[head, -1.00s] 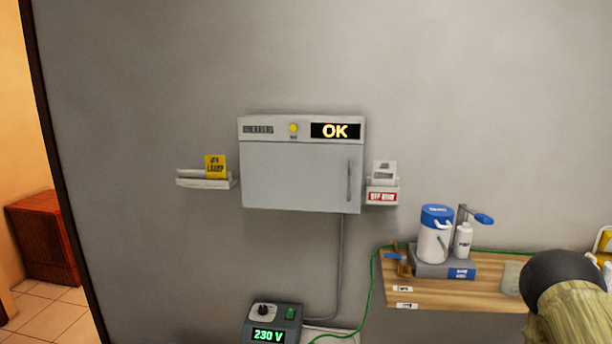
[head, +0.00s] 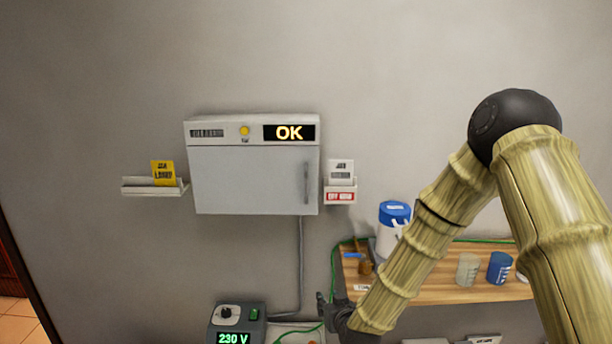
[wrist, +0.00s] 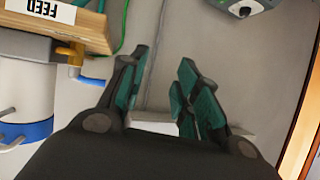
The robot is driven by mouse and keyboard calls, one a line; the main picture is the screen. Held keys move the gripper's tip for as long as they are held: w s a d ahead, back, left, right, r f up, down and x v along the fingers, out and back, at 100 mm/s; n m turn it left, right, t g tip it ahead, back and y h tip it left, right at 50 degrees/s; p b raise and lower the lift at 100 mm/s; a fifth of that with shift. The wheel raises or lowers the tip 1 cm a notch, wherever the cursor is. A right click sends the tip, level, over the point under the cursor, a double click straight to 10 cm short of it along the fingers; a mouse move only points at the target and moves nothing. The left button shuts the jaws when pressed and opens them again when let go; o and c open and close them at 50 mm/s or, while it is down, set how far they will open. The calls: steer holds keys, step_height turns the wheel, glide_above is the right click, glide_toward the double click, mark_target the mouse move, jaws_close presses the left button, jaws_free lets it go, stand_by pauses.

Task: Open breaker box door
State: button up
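The breaker box (head: 250,165) is a grey-white box on the wall, with an OK display, a yellow button and a shut door (head: 245,180). The door has a vertical handle (head: 307,183) near its right edge. My gripper (head: 328,312) is at the lower middle of the head view, below the box and apart from the handle. In the wrist view my gripper (wrist: 158,95) shows its teal-padded fingers spread apart with nothing between them. The box door is not clearly seen in the wrist view.
A ledge with a yellow card (head: 163,173) is left of the box; a card holder (head: 340,196) is close right of the handle. A wooden shelf (head: 430,290) holds cups and a blue-lidded jug (head: 394,214). A 230 V unit (head: 237,325) sits below.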

mark_target(307, 184)
steer(key=w+a+r+t+p, duration=0.15)
steer(key=w+r, duration=0.25)
steer(key=r, duration=0.5)
steer(key=w+a+r+t, duration=0.1)
steer(key=w+r+t, duration=0.15)
steer(key=r, duration=0.65)
steer(key=w+a+r+t+p, duration=0.15)
steer(key=w+r, duration=0.25)
steer(key=r, duration=0.5)
steer(key=w+p, duration=0.1)
steer(key=w, duration=0.2)
steer(key=w+a+p, duration=0.1)
steer(key=w, duration=0.3)
steer(key=w+a+p, duration=0.1)
steer(key=w, duration=0.2)
steer(key=shift+w+a, duration=0.2)
steer(key=shift+w, duration=0.1)
jaws_close()
